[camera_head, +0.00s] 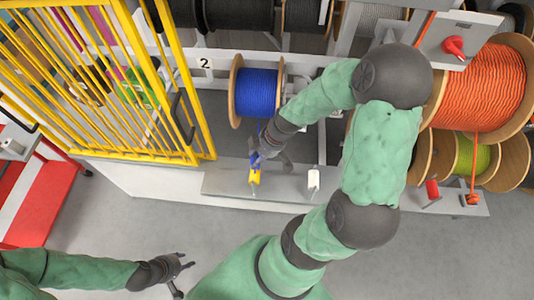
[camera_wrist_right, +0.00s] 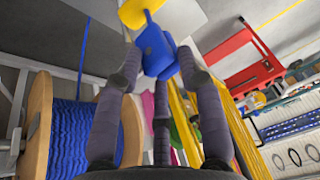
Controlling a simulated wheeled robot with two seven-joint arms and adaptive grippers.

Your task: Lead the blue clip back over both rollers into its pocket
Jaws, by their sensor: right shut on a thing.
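The blue clip (camera_wrist_right: 155,50) is between the fingers of my right gripper (camera_wrist_right: 160,58) in the wrist view. In the head view the blue clip (camera_head: 254,158) shows at the fingertips of my right gripper (camera_head: 262,157), just above a yellow block (camera_head: 254,178) on the grey ledge. Blue cable is wound on a wooden reel (camera_head: 257,92) behind the gripper; a blue strand runs down from it. My left gripper (camera_head: 181,276) is open and empty, low over the floor and away from the ledge. I cannot make out the two rollers or the pocket clearly.
A yellow barred gate (camera_head: 105,85) stands close at left. The floor in front is clear.

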